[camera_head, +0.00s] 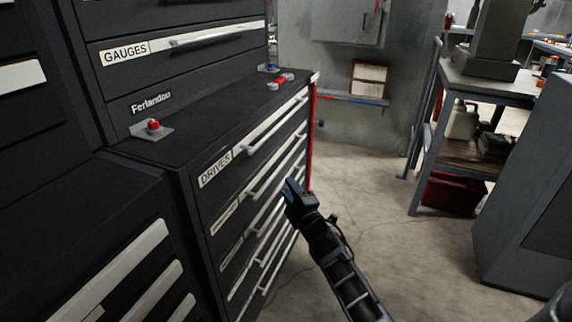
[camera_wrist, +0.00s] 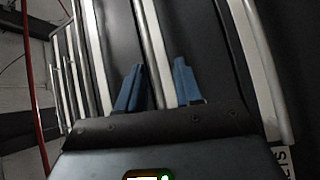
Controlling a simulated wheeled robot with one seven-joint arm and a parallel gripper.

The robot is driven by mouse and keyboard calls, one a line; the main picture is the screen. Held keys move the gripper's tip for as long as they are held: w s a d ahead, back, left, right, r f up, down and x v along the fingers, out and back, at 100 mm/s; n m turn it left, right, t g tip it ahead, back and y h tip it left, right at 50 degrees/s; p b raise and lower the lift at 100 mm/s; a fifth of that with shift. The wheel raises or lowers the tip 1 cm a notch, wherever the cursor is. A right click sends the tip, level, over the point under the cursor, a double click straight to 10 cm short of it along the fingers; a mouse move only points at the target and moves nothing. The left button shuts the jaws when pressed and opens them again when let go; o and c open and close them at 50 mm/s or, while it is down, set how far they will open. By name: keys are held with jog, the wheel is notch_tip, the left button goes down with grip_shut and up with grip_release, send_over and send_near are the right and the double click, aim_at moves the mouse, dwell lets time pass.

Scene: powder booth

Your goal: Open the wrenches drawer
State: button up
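A black tool cabinet with stacked drawers and pale handle rails stands at left in the head view. The second drawer's label (camera_head: 224,217) and the third drawer's label (camera_head: 231,256) are too small to read, so I cannot tell which is the wrenches drawer. All visible drawers look shut. My gripper (camera_head: 291,190) is at the cabinet's front. In the wrist view my gripper (camera_wrist: 158,88) is open, its blue fingers on either side of a drawer handle (camera_wrist: 152,45). Contact with the handle is not clear.
A GAUGES drawer (camera_head: 125,53) is in the upper chest. A metal workbench (camera_head: 470,82) and a grey box (camera_head: 525,190) stand at right. The floor (camera_head: 375,185) between is clear.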

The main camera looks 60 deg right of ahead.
jog(key=h, duration=0.1)
send_near(286, 158)
jog(key=x, duration=0.2)
jog(key=shift+n, duration=0.3)
jog(key=shift+f+x, duration=0.15)
jog(key=shift+x, duration=1.8)
jog(key=shift+f+x, duration=0.15)
jog(key=shift+x, duration=1.75)
jog(key=shift+w, duration=0.1)
grip_shut()
